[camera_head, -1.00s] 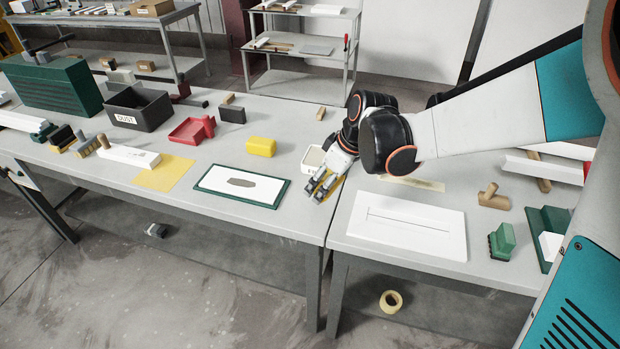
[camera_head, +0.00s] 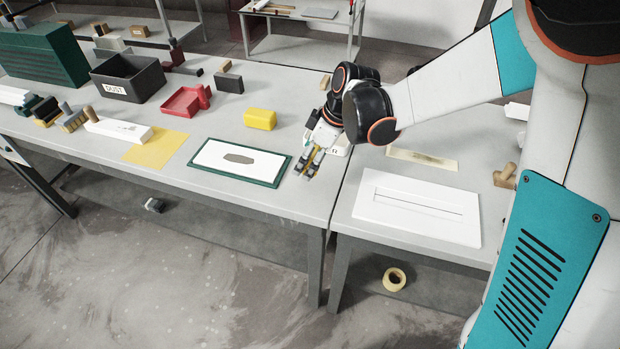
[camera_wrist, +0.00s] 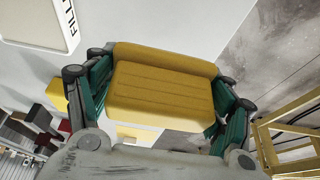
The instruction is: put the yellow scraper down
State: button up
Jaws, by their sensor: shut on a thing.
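My gripper (camera_head: 311,166) hangs over the right end of the left bench, just right of the green-edged board (camera_head: 277,173) with a white sheet and a grey-brown patch. In the wrist view, my gripper (camera_wrist: 160,88) is shut on the yellow scraper (camera_wrist: 160,85), a broad ribbed piece with a rounded ridge, held between the two green-sided fingers. In the head view the scraper is mostly hidden by the fingers. I cannot tell whether it touches the bench.
A yellow block (camera_head: 260,118) and a red dustpan-like tray (camera_head: 184,101) lie behind the board. A white labelled container (camera_wrist: 38,18) is close beside my gripper. A white slotted panel (camera_head: 418,208) lies on the right bench. The bench strip before the board is bare.

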notch_tip(320, 180, down, 7)
jog(key=shift+r+b, duration=0.15)
jog(key=shift+b, duration=0.85)
jog(key=shift+r, duration=0.1)
jog(key=o, duration=1)
jog(key=shift+f, duration=0.25)
jog(key=o, duration=0.4)
jog(key=shift+r, duration=0.1)
